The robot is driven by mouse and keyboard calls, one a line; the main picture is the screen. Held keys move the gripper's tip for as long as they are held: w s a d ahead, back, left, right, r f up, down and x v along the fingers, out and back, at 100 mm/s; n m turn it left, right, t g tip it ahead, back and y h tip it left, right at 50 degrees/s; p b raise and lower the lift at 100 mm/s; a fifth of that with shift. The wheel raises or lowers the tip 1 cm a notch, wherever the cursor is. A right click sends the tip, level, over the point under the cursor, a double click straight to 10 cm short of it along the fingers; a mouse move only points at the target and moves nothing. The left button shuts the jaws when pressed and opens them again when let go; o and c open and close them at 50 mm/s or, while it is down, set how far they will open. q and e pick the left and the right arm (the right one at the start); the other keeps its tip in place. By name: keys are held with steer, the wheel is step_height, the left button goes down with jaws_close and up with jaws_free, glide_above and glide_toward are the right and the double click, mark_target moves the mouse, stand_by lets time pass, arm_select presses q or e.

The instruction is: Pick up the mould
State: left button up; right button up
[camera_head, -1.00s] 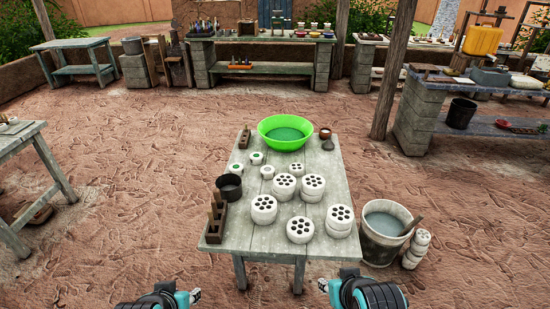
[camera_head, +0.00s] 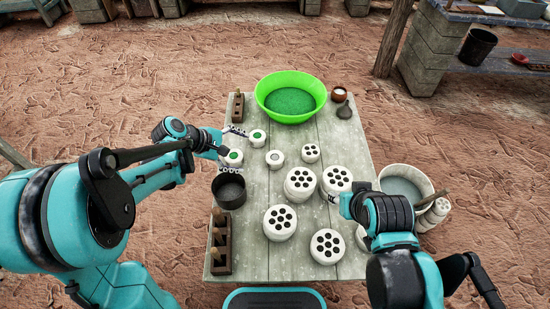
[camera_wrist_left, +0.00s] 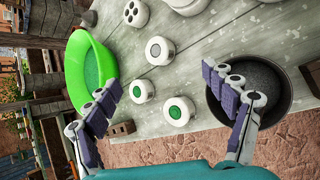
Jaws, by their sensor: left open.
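Several small round white pieces, some with green tops, stand on the table; I cannot tell which is the mould. In the head view one green-topped piece (camera_head: 234,157) is by my left gripper (camera_head: 238,149), another (camera_head: 258,138) just right of it, and a grey-topped one (camera_head: 276,158) farther right. My left gripper is open and empty. In the left wrist view its spread fingers (camera_wrist_left: 168,88) frame two green-topped pieces (camera_wrist_left: 180,111) (camera_wrist_left: 142,91). Larger white cylinders with dark holes (camera_head: 280,222) stand nearer. My right gripper (camera_head: 338,200) is at the table's right side, its fingers mostly hidden.
A dark pot (camera_head: 229,191) stands close to the left gripper, with a wooden rack (camera_head: 221,245) nearer. A green basin (camera_head: 290,97) is at the table's far end. A bucket (camera_head: 425,190) stands right of the table. The far middle of the tabletop (camera_head: 335,133) is clear.

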arm_select(q)
steer(key=w+f+n+h, duration=0.2)
steer(key=w+f+n, duration=0.1)
steer(key=w+f, duration=0.1)
steer(key=n+h+p, duration=0.1)
steer(key=n+h, duration=0.2)
steer(key=n, duration=0.1)
glide_toward(275, 158)
steer(key=shift+g, duration=0.4)
steer(key=r, duration=0.1)
steer(key=s+a+r, duration=0.1)
steer(key=s+r, duration=0.1)
steer(key=shift+a+r, duration=0.15)
steer(key=shift+a, duration=0.25)
steer(key=shift+f, duration=0.25)
steer(key=shift+h, duration=0.4)
steer(key=b+x, duration=0.2)
steer(key=x, duration=0.4)
steer(key=shift+w+d+f, duration=0.15)
steer(key=shift+d+f, duration=0.15)
steer(key=b+x, duration=0.2)
steer(key=x, duration=0.1)
steer(key=b+x, duration=0.1)
steer(key=x, duration=0.1)
steer(key=shift+w+a+f, duration=0.25)
steer(key=shift+w+f, duration=0.05)
steer(key=shift+w+d, duration=0.1)
steer(key=shift+d, duration=0.1)
steer(key=shift+r, duration=0.1)
steer(key=c, duration=1.5)
